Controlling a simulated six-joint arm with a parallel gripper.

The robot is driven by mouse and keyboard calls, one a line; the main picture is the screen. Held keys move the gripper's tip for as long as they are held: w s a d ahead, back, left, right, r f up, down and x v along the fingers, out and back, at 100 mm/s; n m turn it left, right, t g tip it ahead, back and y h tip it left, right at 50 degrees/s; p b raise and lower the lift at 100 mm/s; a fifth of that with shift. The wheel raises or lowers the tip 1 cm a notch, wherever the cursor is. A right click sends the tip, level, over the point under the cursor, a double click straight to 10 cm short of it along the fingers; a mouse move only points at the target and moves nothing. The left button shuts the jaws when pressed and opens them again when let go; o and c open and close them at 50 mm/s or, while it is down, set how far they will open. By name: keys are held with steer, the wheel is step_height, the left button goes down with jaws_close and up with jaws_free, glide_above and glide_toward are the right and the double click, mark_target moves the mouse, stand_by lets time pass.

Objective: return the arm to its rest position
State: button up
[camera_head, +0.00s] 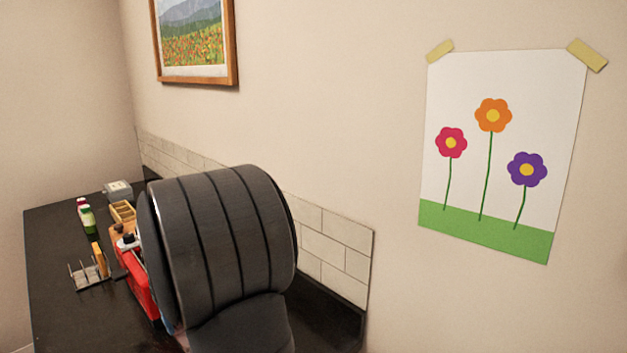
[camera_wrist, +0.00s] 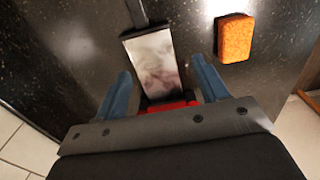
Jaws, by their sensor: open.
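In the wrist view my gripper (camera_wrist: 161,66) is open, its two blue fingers spread wide apart. A flat, shiny metal piece with a dark handle (camera_wrist: 152,65) shows between and beyond the fingers; I cannot tell whether it touches them. A red thing (camera_wrist: 168,105) shows low between the fingers, near the gripper's base. In the head view a large dark grey part of my arm (camera_head: 225,240) fills the middle and hides much of the counter. The gripper's fingers cannot be made out in that view.
The dark counter (camera_head: 50,240) carries a rack (camera_head: 88,274), small bottles (camera_head: 88,219), a grey box (camera_head: 118,191) and a wooden tray (camera_head: 122,212). A red object (camera_head: 140,287) is partly hidden by my arm. An orange sponge (camera_wrist: 234,39) lies right of the fingers. A wall stands behind.

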steer(key=w+f, duration=0.1)
steer(key=f, duration=0.1)
steer(key=w+f, duration=0.1)
steer(key=f, duration=0.1)
steer(key=w+f, duration=0.1)
steer(key=f, duration=0.2)
steer(key=shift+w, duration=0.1)
steer(key=o, duration=0.7)
steer(key=shift+c, duration=0.2)
steer(key=shift+o, duration=0.4)
steer(key=shift+r, duration=0.1)
step_height(320, 180, up, 14)
steer(key=w+a, duration=0.3)
step_height(320, 180, down, 9)
steer(key=shift+s+d, duration=0.15)
steer(key=shift+s, duration=0.05)
